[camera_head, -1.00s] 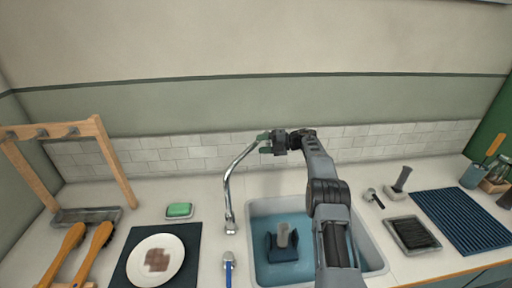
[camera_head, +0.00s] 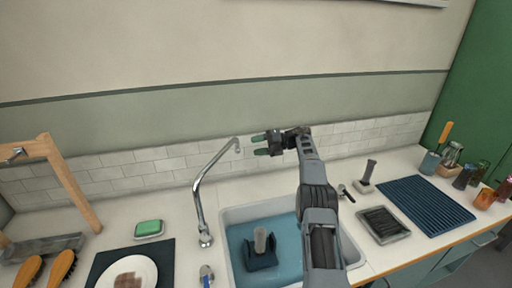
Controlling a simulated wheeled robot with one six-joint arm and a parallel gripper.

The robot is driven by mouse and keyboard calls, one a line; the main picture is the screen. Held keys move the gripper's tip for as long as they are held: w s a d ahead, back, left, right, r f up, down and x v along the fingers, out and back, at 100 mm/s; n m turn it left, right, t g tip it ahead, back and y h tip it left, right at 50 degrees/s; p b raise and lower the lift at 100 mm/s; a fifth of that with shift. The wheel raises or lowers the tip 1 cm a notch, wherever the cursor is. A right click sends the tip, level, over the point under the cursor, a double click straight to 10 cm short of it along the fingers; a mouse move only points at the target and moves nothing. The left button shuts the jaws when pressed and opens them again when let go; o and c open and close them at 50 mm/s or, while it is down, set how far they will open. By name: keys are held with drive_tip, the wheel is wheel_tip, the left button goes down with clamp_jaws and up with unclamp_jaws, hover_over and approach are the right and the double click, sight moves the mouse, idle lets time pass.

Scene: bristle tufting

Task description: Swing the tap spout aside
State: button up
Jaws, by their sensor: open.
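A small gap shows between the fingers and the spout in this view. My forearm hides part of the sink's right side.
The sink (camera_head: 228,220) holds blue water and a dark block with a grey cylinder (camera_head: 261,242). A green soap (camera_head: 148,228) and plate (camera_head: 124,272) lie left. A blue ribbed mat (camera_head: 428,205) and dark tray (camera_head: 383,224) lie right. A blue-handled tool (camera_head: 206,276) lies by the sink.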

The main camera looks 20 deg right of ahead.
drive_tip(key=shift+b, duration=0.3)
drive_tip(key=shift+c, duration=1.2)
drive_tip(key=shift+n+t, duration=0.4)
drive_tip(key=r+b, duration=0.1)
drive_tip(key=s+r+b, duration=0.1)
drive_tip(key=r, duration=0.1)
drive_tip(key=s+r+b, duration=0.1)
drive_tip(key=b, duration=0.1)
drive_tip(key=shift+s+d+r, duration=0.1)
drive_tip(key=shift+r, duration=0.3)
drive_tip(key=c, duration=0.5)
drive_tip(key=s+r+n+b, duration=0.1)
drive_tip(key=s+n+t+b, duration=0.1)
drive_tip(key=b, duration=0.1)
drive_tip(key=shift+s+r+h, duration=0.2)
drive_tip(key=shift+r+h, duration=0.1)
drive_tip(key=shift+r, duration=0.05)
clamp_jaws()
drive_tip(key=s+f+n+t+h+b, duration=0.2)
drive_tip(key=s+f+n+t, duration=0.3)
drive_tip(key=n, duration=0.6)
drive_tip(key=w+a+f+g+p, duration=0.1)
drive_tip(key=w+a+f+p, duration=0.2)
drive_tip(key=w+a, duration=0.7)
drive_tip(key=shift+w+a+f+n+p, duration=0.15)
drive_tip(key=shift+a+f+n+p, duration=0.15)
drive_tip(key=shift+a+p, duration=0.3)
